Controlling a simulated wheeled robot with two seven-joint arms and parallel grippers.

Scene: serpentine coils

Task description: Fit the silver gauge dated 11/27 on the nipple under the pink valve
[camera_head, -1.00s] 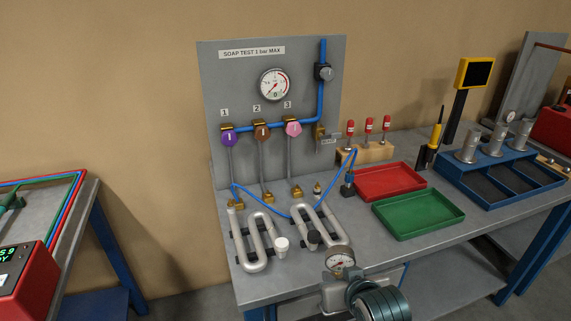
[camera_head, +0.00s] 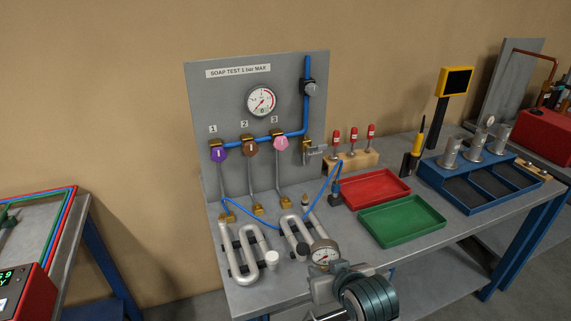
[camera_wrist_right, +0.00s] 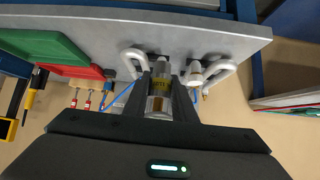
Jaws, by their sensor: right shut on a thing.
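The pink valve (camera_head: 281,143) is the rightmost of three on the grey panel, under the number 3. A thin pipe runs down from it to a brass fitting (camera_head: 284,202) at the coil. My right gripper (camera_head: 322,285) is shut on a silver gauge (camera_head: 325,253) with a white dial, held upright over the bench's front edge, in front of the right-hand coil. In the right wrist view the gauge's silver body (camera_wrist_right: 159,100) sits between the fingers, with a yellow label whose date I cannot read clearly. My left gripper is not in view.
Two silver coils, left (camera_head: 243,255) and right (camera_head: 290,228), lie before the panel (camera_head: 210,105); a white cap (camera_head: 272,257) is beside the left one. A blue hose (camera_head: 262,222) crosses behind. Red (camera_head: 348,200) and green (camera_head: 385,231) trays and a blue rack (camera_head: 493,203) stand right.

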